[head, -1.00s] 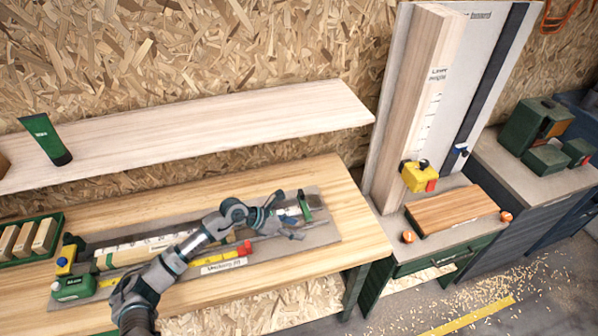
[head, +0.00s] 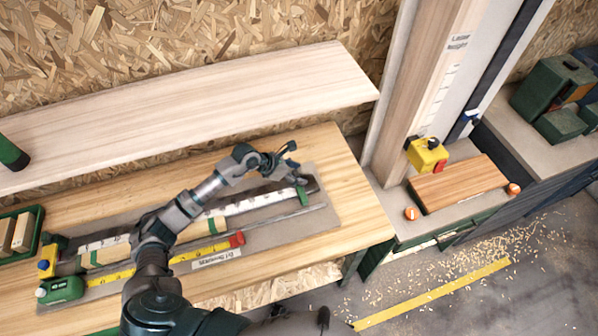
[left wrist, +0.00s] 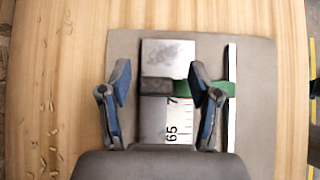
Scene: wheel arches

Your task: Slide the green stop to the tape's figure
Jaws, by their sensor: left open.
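The green stop (head: 302,194) sits near the right end of the long metal rail on the grey plate. In the left wrist view the stop (left wrist: 220,88) crosses the rail, close to the printed 65 and a partly hidden figure starting with 7. My left gripper (head: 291,160) is open at the stop; in the wrist view its fingers (left wrist: 160,95) stand either side of the rail, with part of the stop between them. Whether they touch it, I cannot tell. The yellow tape (head: 190,254) runs along the plate's front to a red end (head: 236,239); its figures are too small to read.
A green tape case (head: 62,288) and a wooden piece (head: 105,256) lie at the plate's left. A green tray of blocks (head: 20,235) is at far left. A pale shelf board (head: 190,105) hangs behind. An upright post with a yellow block (head: 428,155) stands right of the bench.

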